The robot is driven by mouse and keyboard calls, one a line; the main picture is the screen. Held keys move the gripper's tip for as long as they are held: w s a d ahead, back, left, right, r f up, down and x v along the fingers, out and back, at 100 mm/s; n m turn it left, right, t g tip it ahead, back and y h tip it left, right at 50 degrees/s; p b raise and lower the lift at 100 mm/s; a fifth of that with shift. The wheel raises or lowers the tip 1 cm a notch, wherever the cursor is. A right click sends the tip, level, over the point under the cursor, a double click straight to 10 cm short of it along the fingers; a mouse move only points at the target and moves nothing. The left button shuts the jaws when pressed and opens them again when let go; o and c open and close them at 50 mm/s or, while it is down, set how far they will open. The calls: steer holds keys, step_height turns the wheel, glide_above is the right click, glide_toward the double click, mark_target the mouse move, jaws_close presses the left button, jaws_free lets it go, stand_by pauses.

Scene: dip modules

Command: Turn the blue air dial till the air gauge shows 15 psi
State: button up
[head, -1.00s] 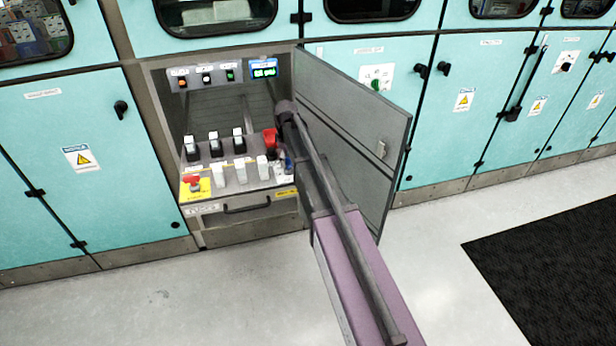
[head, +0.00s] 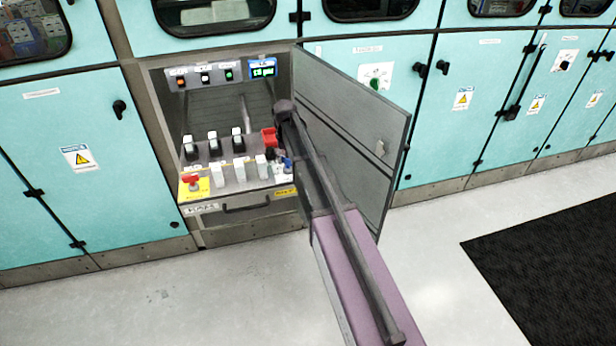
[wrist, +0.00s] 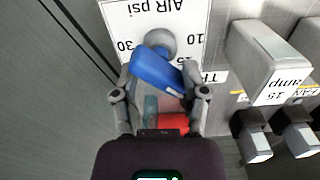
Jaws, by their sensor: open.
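The blue air dial (wrist: 157,70) is in the wrist view, in front of an upside-down "AIR psi" scale plate (wrist: 150,18) with 10, 15 and 30 readable. Its blue bar lies slanted across a grey round hub. My gripper (wrist: 160,94) is open, one finger on either side of the bar's near end; I cannot tell whether either finger touches it. In the head view the blue dial (head: 288,163) shows small at the panel's right end, and my arm partly hides the area. The gauge display (head: 262,70) is lit with green digits, too small to read surely.
A red handle (head: 269,137) stands just behind the dial. White switches (head: 239,170) and black-and-white switches (head: 213,145) fill the panel to the left. A red emergency button (head: 191,180) is at its left end. The open grey cabinet door (head: 365,130) stands close to my arm's right.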

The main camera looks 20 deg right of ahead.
steer(key=m, duration=0.4)
steer(key=shift+m, duration=0.3)
steer(key=m, duration=1.2)
steer(key=shift+m, duration=0.4)
step_height(320, 180, up, 14)
steer(key=p, duration=1.4)
steer(key=s+r+n+p, duration=0.1)
steer(key=s+n, duration=1.5)
steer(key=s, duration=1)
steer(key=shift+s, duration=0.3)
steer(key=shift+w+r, duration=0.1)
steer(key=w+f+m+b, duration=0.1)
steer(key=w+m, duration=0.6)
steer(key=w, duration=1.9)
steer(key=shift+w+f, duration=0.2)
